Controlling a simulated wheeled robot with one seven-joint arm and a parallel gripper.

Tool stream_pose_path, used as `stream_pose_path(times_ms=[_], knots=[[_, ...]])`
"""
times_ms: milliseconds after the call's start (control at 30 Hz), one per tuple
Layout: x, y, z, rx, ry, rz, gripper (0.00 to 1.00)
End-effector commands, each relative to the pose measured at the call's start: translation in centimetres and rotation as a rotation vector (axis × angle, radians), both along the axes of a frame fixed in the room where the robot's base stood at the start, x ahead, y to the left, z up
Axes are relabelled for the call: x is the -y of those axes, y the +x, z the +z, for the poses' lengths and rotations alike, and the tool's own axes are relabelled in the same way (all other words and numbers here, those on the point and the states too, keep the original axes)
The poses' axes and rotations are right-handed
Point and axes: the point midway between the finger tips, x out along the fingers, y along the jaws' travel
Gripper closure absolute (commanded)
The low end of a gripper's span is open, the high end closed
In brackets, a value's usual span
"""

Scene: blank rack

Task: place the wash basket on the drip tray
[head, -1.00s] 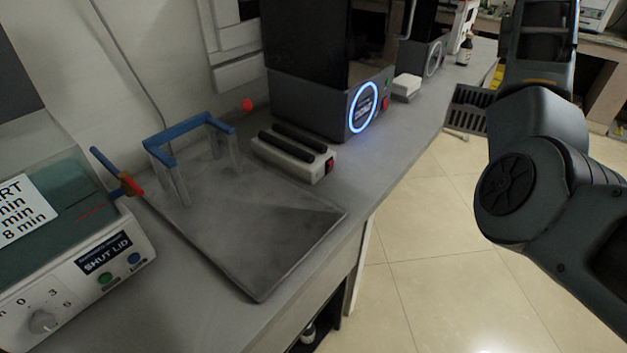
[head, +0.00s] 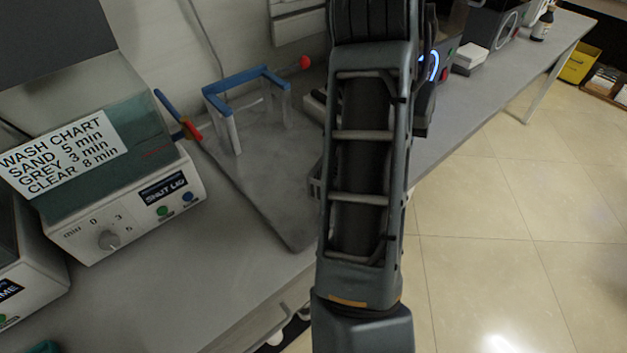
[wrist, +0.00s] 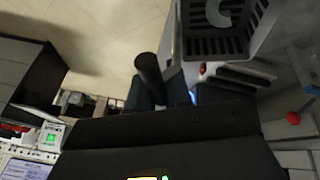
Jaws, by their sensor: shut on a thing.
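The wash basket (wrist: 213,46) is dark grey with slotted walls. In the wrist view it hangs at my gripper (wrist: 158,90), which is shut on its dark handle (wrist: 150,70). A pale curved piece shows inside the basket. In the head view my arm hides the gripper and most of the basket; a slotted edge (head: 314,183) shows left of the arm, over the tray's right side. The drip tray (head: 262,205) is a flat dark grey plate on the bench; my arm covers its right part. Contact between basket and tray cannot be told.
A blue-topped frame with clear legs (head: 245,80) stands on the tray's back part. A wash machine (head: 125,205) with a red-and-blue lever (head: 180,117) stands left of the tray. A pale block with black bars and a machine with a lit ring (head: 433,66) are partly hidden behind my arm.

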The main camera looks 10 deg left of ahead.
Motion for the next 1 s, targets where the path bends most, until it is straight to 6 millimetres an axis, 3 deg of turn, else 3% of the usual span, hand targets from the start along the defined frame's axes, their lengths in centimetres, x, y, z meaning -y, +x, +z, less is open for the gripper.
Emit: stream_pose_path(times_ms=[167,700,1000], knots=[[-1.0,-0.3,-0.7,0.003,-0.002,0.006,1.0],[-7.2,7.0,-6.2,0.001,0.001,0.006,1.0],[-8.1,8.1,-7.5,0.003,-0.001,0.006,1.0]])
